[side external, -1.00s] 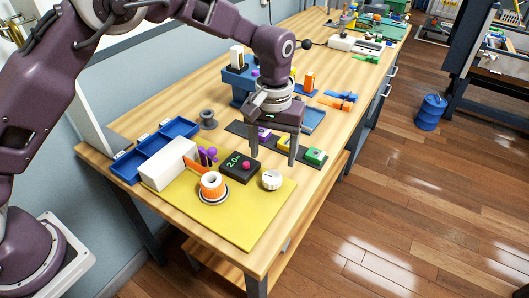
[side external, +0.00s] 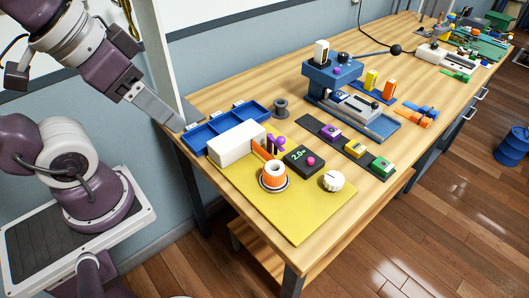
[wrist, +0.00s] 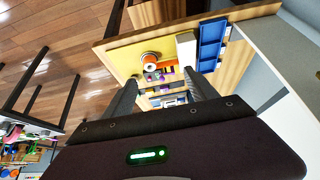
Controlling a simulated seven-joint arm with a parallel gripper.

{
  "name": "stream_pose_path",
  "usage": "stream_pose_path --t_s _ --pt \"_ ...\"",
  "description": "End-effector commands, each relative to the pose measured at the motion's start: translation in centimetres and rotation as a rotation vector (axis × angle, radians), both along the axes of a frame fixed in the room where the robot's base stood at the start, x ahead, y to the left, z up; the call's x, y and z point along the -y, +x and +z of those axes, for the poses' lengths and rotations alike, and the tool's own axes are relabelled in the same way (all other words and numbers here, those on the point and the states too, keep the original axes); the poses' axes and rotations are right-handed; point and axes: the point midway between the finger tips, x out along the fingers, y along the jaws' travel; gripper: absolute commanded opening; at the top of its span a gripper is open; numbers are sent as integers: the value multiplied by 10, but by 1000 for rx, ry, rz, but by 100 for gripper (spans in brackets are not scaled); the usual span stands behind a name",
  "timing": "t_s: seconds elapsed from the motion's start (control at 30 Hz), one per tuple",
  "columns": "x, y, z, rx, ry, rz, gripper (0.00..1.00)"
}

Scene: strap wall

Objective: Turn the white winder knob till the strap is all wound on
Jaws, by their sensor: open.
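The white winder knob (side external: 333,181) stands on the right part of a yellow board (side external: 297,222). To its left, the orange strap is wound on a white-cored spool (side external: 274,176). A short orange strip of strap (side external: 263,152) runs between the spool and a white box (side external: 237,143). My gripper (side external: 178,124) is at the left, its fingertips beside the blue tray's left end in the picture, well away from the knob. In the wrist view, my gripper's fingers (wrist: 164,86) are apart with nothing held; the spool (wrist: 152,60) shows beyond them.
A dark box with a "2.0" display and pink button (side external: 304,160) stands between spool and knob. A blue tray (side external: 218,136) lies behind the white box. A grey spool (side external: 280,107), coloured button blocks (side external: 354,149) and a blue press (side external: 335,85) stand farther back.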

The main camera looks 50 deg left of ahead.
Motion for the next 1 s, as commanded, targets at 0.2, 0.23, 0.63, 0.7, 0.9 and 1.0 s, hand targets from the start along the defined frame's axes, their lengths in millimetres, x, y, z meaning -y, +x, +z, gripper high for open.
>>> stream_pose_path --t_s 0.2,0.23,0.63,0.7,0.9,1.0 --pt "0 0 0 0 -1 0 67" --pt "0 1 1 0 -1 0 67" --pt "11 68 18 -122 201 -326 67" --pt "25 108 17 -181 294 -529 67" --pt "86 222 -43 -316 445 -1144 67" --pt "119 261 -94 -346 459 -1414 67"
